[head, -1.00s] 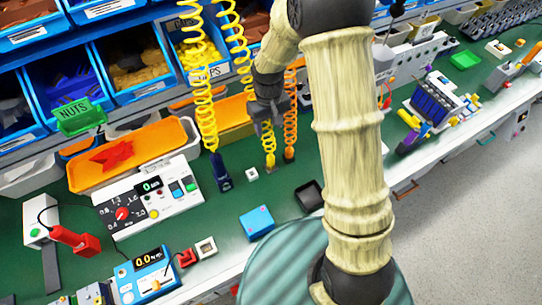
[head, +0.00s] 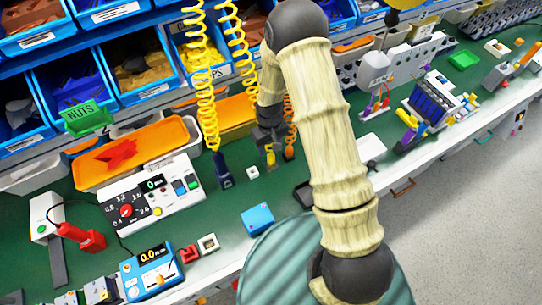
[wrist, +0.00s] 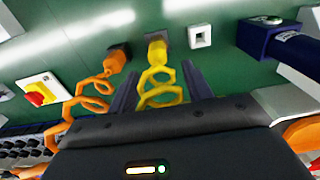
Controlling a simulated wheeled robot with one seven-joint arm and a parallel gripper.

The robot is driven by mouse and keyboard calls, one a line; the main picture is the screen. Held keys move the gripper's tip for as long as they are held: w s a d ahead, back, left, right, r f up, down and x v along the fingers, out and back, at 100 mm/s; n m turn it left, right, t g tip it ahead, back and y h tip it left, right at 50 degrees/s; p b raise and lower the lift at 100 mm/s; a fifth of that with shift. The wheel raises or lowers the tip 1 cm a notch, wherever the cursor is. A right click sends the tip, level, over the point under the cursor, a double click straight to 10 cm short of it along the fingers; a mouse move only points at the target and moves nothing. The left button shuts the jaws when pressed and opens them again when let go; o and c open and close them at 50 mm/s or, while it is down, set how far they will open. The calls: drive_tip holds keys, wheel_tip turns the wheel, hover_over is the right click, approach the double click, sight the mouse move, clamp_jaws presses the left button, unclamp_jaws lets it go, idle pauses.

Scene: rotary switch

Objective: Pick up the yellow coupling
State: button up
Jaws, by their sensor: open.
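The yellow coupling (wrist: 157,48) is at the end of a coiled yellow hose and sits at a small grey plate on the green bench top. In the head view the yellow coupling (head: 270,157) shows just below my gripper (head: 268,142). In the wrist view my gripper (wrist: 158,80) is open, with one dark finger on each side of the yellow coil. The coupling lies just beyond the fingertips, roughly centred between them. I cannot tell whether a finger touches the hose.
An orange coupling (wrist: 118,56) with its coiled hose is close left in the wrist view. A white square socket (wrist: 200,36) and a dark blue tool (wrist: 290,45) are to the right. In the head view a blue box (head: 257,218) stands nearer the bench edge.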

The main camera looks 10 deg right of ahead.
sight(271, 153)
drive_tip(key=shift+f, duration=0.5)
drive_tip(key=shift+s+d+f+p, duration=0.1)
drive_tip(key=shift+s+f+p, duration=0.05)
drive_tip(key=shift+f+p, duration=0.45)
wheel_tip(271, 153, down, 3)
drive_tip(key=shift+d+r+p, duration=0.1)
drive_tip(key=shift+p, duration=0.5)
drive_tip(key=shift+f, duration=0.6)
